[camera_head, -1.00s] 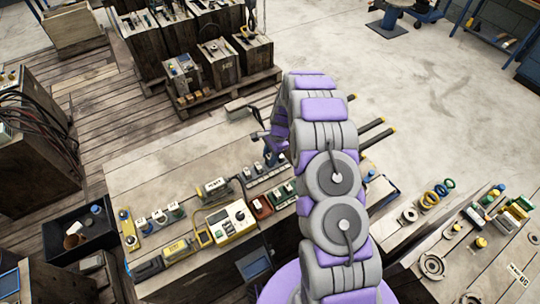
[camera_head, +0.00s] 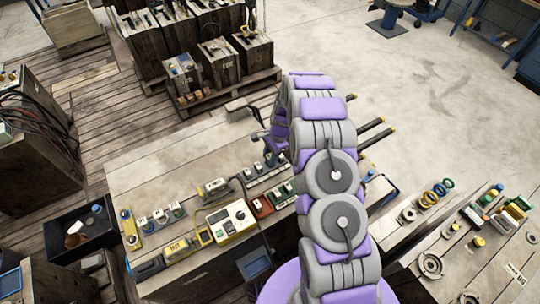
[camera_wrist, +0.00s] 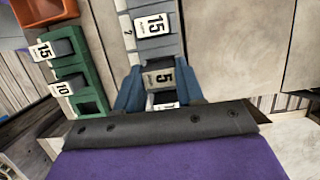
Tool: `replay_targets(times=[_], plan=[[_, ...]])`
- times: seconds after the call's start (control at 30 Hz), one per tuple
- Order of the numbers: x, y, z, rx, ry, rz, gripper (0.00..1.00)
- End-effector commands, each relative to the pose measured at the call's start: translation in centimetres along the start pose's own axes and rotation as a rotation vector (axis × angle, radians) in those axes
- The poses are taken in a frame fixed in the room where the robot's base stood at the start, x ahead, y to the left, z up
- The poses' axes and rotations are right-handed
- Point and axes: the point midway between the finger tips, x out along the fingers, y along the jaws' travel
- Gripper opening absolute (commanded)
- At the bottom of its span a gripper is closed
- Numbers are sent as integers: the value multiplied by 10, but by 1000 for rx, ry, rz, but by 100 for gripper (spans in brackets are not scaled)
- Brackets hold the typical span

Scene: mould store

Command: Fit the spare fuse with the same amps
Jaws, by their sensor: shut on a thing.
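My gripper (camera_wrist: 160,91) shows in the wrist view with its blue fingers on either side of a dark fuse marked 5 (camera_wrist: 160,77), and is shut on it. The fuse is in line with a grey fuse strip (camera_wrist: 158,50); whether it is seated there I cannot tell. Beyond it in the strip is a fuse marked 15 (camera_wrist: 152,24). A partly hidden label shows just below the held fuse. A green rack (camera_wrist: 75,70) to the left holds fuses marked 15 (camera_wrist: 44,50) and 10 (camera_wrist: 64,88), with an empty slot nearest me. In the head view my arm partly hides the gripper (camera_head: 271,149).
A yellow-framed meter (camera_head: 230,220) and a red block (camera_head: 262,207) stand close to the strip on the workbench (camera_head: 160,172). A black bin (camera_head: 78,230) is at the left. The bench's far left part is clear.

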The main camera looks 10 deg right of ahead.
Motion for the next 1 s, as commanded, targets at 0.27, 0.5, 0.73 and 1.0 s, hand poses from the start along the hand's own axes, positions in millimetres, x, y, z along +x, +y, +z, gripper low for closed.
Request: replay_targets(times=[0.27, 0.5, 0.73, 1.0], plan=[[0, 0, 0, 0, 0, 0, 8], [2, 0, 0, 0, 0, 1, 8], [8, 0, -2, 0, -1, 1, 8], [11, 0, -3, 0, -1, 1, 8]])
